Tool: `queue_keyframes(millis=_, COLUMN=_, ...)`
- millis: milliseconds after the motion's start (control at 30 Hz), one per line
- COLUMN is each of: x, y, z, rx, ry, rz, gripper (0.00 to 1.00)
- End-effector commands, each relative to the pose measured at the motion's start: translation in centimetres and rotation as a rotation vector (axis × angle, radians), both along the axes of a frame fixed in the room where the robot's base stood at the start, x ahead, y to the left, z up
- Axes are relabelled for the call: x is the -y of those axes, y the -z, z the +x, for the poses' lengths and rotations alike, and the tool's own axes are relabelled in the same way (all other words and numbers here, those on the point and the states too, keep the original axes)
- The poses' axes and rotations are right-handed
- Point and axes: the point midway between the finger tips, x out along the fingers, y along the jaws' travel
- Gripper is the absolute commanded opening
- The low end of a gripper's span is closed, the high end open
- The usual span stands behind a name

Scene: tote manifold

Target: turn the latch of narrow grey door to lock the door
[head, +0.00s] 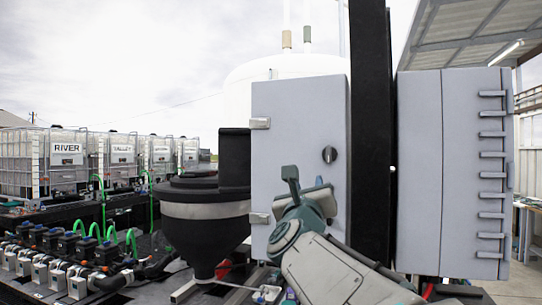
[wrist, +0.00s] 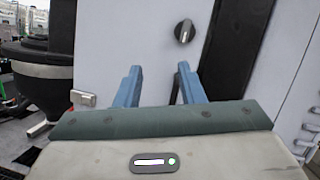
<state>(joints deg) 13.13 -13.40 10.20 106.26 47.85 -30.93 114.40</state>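The narrow grey door (head: 296,105) is the front of a tall grey cabinet, with hinges on its left edge. It appears closed. Its latch, a dark round knob (head: 329,154), sits near the right edge; in the wrist view the knob (wrist: 184,31) shows a light line across it, tilted from vertical. My gripper (wrist: 155,80) is open and empty, its two blue fingers apart, pointing at the door below the knob. In the head view my gripper (head: 305,183) is in front of the door's lower part. The contact between fingers and door cannot be told.
A black post (head: 371,120) stands right of the door. Beyond it is a wider grey cabinet (head: 448,170) with several hinges or handles on its right. A black funnel-shaped hopper (head: 205,215) stands close on the left. White caged totes (head: 65,160) stand farther left.

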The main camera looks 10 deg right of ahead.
Motion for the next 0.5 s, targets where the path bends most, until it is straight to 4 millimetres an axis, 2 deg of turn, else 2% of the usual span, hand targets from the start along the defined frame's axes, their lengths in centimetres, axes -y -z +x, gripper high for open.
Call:
queue_keyframes(millis=100, x=1.5, y=-1.9, z=-0.5, rx=0.132, ry=0.025, rz=0.136, gripper=0.35)
queue_keyframes(millis=267, x=2.4, y=-3.0, z=-0.7, rx=0.204, ry=0.037, rz=0.206, gripper=0.35)
queue_keyframes(millis=500, x=4.3, y=-4.6, z=2.1, rx=0.203, ry=0.038, rz=0.208, gripper=0.35)
